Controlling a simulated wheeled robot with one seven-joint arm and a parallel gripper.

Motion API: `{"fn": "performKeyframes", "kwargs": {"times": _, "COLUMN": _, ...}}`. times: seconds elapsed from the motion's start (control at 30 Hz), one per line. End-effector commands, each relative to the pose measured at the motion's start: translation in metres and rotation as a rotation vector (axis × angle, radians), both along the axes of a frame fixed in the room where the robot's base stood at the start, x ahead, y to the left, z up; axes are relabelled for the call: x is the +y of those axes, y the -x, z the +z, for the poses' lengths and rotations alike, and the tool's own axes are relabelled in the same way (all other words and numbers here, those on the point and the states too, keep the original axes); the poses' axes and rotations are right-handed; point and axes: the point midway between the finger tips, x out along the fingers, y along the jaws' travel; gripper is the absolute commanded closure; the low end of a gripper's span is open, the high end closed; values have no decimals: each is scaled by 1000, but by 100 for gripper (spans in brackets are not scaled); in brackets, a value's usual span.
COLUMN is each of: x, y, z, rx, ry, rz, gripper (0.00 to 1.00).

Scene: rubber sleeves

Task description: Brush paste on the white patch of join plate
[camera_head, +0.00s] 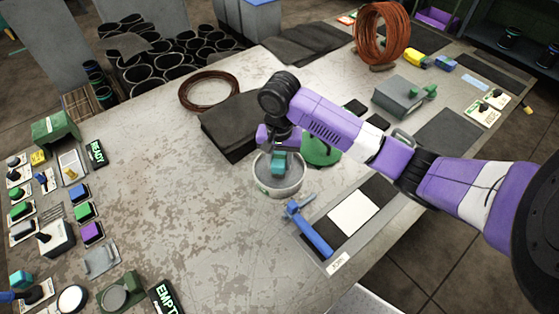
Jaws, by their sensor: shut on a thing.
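My gripper (278,153) is shut on a teal piece (279,165), which looks like the brush. It points down into a round pale tub (264,188) with grey paste (290,178) inside. The brush's lower end is inside the tub's rim, and I cannot tell how deep it reaches. The join plate lies to the right and nearer, dark with a bare white patch (353,213) in its middle. A blue handled tool (311,232) lies along the plate's left side.
A green round piece (322,150) stands just behind the tub. A dark stack of sheets (230,128) and a coil (208,90) lie behind left. Several small switches and blocks fill the left edge. The table's middle-left (170,180) is clear.

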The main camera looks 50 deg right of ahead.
Motion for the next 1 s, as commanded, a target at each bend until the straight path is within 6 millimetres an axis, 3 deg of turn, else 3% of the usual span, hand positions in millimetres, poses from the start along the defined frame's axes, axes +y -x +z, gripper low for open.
{"fn": "performKeyframes", "kwargs": {"times": 1.0, "x": 0, "y": 0, "z": -10, "rx": 0, "ry": 0, "rz": -1, "gripper": 96}}
